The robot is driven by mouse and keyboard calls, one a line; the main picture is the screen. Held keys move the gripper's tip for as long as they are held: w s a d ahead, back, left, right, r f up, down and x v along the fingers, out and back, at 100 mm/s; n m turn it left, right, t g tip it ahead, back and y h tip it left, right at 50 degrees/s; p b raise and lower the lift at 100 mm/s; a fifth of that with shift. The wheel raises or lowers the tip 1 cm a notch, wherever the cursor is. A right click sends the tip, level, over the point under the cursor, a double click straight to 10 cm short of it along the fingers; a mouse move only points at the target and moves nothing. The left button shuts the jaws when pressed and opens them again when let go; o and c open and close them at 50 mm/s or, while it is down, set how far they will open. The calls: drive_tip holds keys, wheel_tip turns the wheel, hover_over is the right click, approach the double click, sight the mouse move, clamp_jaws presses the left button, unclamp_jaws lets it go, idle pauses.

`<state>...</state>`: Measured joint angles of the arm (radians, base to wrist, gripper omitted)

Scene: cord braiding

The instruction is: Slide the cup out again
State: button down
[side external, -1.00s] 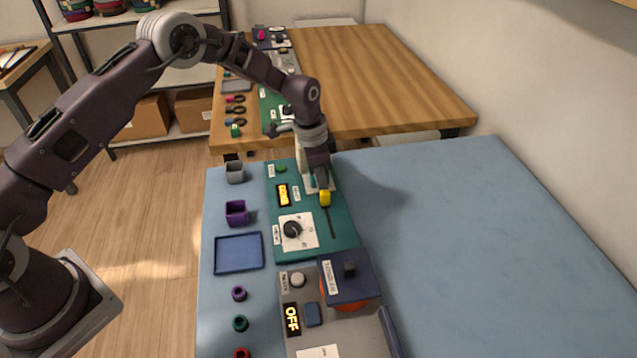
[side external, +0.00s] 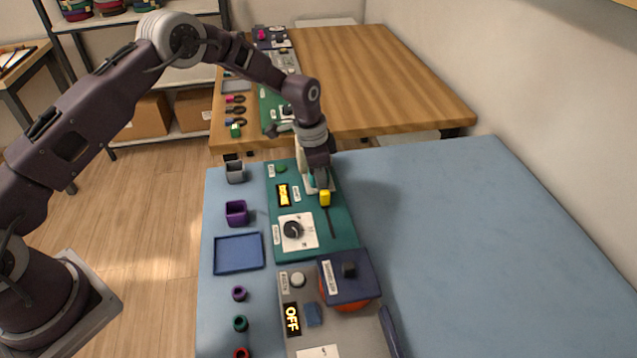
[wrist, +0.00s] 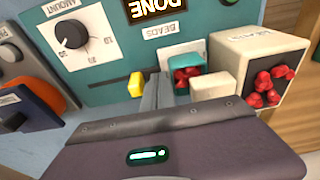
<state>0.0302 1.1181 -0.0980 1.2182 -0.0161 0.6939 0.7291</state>
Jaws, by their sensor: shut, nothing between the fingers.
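The teal cup (wrist: 183,86) holds red beads and sits at a white plate on the teal panel, next to the cream bead dispenser (wrist: 254,56). My gripper (wrist: 156,80) is shut and empty. Its fingers point down between the yellow slider knob (wrist: 136,84) and the cup, close to the cup's side; I cannot tell if they touch it. In the side view my gripper (side external: 321,182) stands over the panel just behind the yellow knob (side external: 325,198) and hides most of the cup.
The panel's display (wrist: 159,10) reads DONE. A dial (wrist: 73,34) is on the same panel. A grey machine with an OFF display (side external: 292,319) stands nearer the camera. A blue tray (side external: 238,270) and a purple square cup (side external: 236,218) lie to the left. The blue table (side external: 450,250) is clear on the right.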

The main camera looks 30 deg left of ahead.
drive_tip(key=shift+s+d, duration=3.3)
drive_tip(key=shift+d, duration=0.05)
drive_tip(key=shift+w+a, duration=0.1)
